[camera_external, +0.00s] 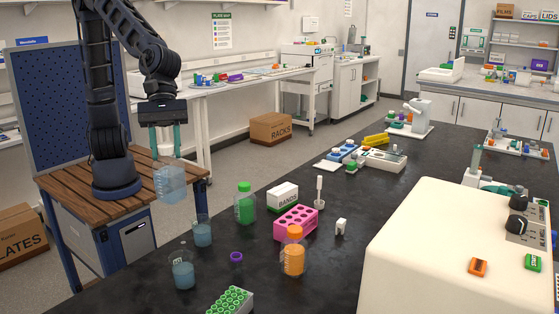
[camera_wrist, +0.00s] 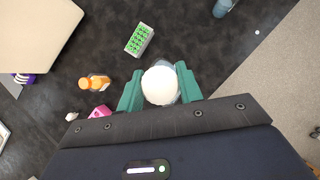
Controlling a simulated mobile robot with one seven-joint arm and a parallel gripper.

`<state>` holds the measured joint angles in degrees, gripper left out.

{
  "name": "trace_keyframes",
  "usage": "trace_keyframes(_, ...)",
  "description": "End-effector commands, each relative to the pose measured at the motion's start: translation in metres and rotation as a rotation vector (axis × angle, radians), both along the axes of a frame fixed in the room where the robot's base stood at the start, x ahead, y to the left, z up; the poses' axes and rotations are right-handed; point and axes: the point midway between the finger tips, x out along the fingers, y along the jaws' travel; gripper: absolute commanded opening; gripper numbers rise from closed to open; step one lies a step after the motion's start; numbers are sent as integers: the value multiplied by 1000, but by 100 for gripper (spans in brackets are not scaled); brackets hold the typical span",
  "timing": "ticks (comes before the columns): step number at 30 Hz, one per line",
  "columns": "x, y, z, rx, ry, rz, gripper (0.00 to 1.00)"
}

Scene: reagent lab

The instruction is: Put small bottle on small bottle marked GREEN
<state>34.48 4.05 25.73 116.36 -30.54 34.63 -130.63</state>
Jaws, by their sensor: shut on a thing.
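My gripper (camera_external: 165,145) is shut on a small translucent blue bottle (camera_external: 170,185), held upright in the air near the bench's left edge. In the wrist view its round white top (camera_wrist: 160,86) sits between the teal fingers. A bottle with green contents and a green cap (camera_external: 244,204) stands upright on the black bench, right of the held bottle and apart from it. I cannot read any marking on it, and I cannot make it out in the wrist view. A similar bottle with orange contents (camera_external: 293,255) stands nearer the front; it also shows in the wrist view (camera_wrist: 94,83).
Two blue-tinted beakers (camera_external: 201,233) (camera_external: 182,272) stand at the bench's left edge. A pink rack (camera_external: 296,223), a BANDS box (camera_external: 283,197), a purple ring (camera_external: 236,257) and a green tube rack (camera_external: 230,300) stand around the bottles. A large cream machine (camera_external: 440,250) fills the right front.

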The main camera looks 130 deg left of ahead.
Motion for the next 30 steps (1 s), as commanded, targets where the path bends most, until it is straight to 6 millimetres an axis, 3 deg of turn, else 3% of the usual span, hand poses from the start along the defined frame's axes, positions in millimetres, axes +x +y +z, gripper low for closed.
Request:
trace_keyframes(3, 4, 41, 12, -1, -2, 35, 0)
trace_keyframes(14, -3, 156, 44, -1, -3, 122, 0)
trace_keyframes(24, -31, 259, 74, 2, -8, 203, 0)
trace_keyframes(30, -51, 303, 87, 4, -9, 239, 0)
